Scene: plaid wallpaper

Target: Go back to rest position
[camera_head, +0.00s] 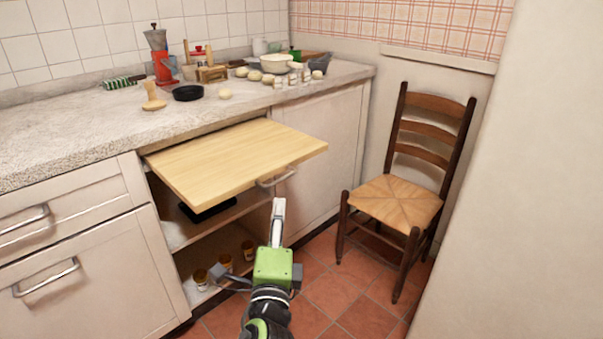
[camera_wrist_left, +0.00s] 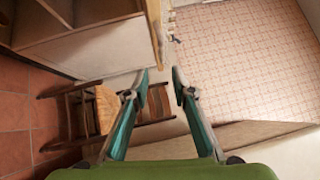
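My right gripper is not in view.
A wooden chair (camera_head: 398,202) stands to the right by the wall. Below the board is an open cabinet with small jars (camera_head: 225,262). The stone counter (camera_head: 110,121) holds a bowl (camera_head: 276,63), a black dish (camera_head: 188,92) and a red grinder (camera_head: 163,68). Tiled floor (camera_head: 335,292) is clear.

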